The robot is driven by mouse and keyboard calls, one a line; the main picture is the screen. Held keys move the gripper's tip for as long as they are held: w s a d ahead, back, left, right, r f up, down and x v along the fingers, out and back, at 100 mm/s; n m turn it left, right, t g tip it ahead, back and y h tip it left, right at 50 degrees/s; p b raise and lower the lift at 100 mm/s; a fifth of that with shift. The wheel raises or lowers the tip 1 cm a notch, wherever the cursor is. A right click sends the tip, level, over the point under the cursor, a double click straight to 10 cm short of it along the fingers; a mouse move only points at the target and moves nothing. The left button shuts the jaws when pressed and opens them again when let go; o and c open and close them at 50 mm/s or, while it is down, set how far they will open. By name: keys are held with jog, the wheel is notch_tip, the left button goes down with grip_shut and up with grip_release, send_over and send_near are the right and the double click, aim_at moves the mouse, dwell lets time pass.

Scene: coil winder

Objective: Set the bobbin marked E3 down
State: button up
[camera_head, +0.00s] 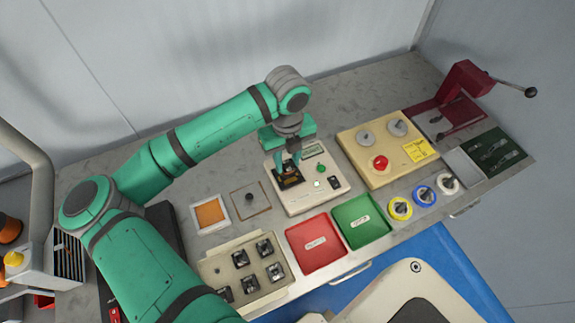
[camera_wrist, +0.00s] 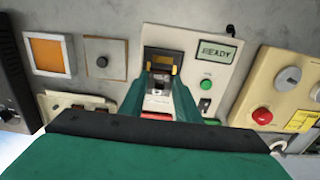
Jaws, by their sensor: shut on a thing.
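My gripper (camera_head: 291,164) reaches down over the black nest (camera_head: 290,181) of a cream tester (camera_head: 318,197). In the wrist view, the teal fingers (camera_wrist: 160,104) are shut on a small dark and pale bobbin (camera_wrist: 161,88). The bobbin is at the nest, beside yellow-brown parts; I cannot tell whether it rests on it. Its marking is not readable. The tester's display (camera_wrist: 217,52) reads READY, and a green button (camera_wrist: 207,84) sits below it. In the head view the gripper mostly hides the bobbin.
A cream tray (camera_head: 211,269) at the front holds several bobbins. A red bin (camera_head: 316,258) and a green bin (camera_head: 373,232) stand right of it. An orange pad (camera_head: 210,214) and a small plate with a black knob (camera_head: 249,200) lie left of the tester. A control box (camera_head: 375,143) stands right.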

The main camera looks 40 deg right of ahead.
aim_at(287, 162)
jog(key=shift+w+d+f, duration=0.1)
jog(key=shift+w+f, duration=0.05)
jog(key=shift+f, duration=0.8)
jog(key=shift+w+d+f, duration=0.1)
jog(key=shift+f, duration=0.85)
jog(key=shift+f, duration=0.1)
jog(key=o, duration=1)
jog(key=shift+o, duration=0.2)
notch_tip(287, 162, up, 12)
jog(key=shift+r, duration=0.15)
jog(key=shift+s, duration=0.1)
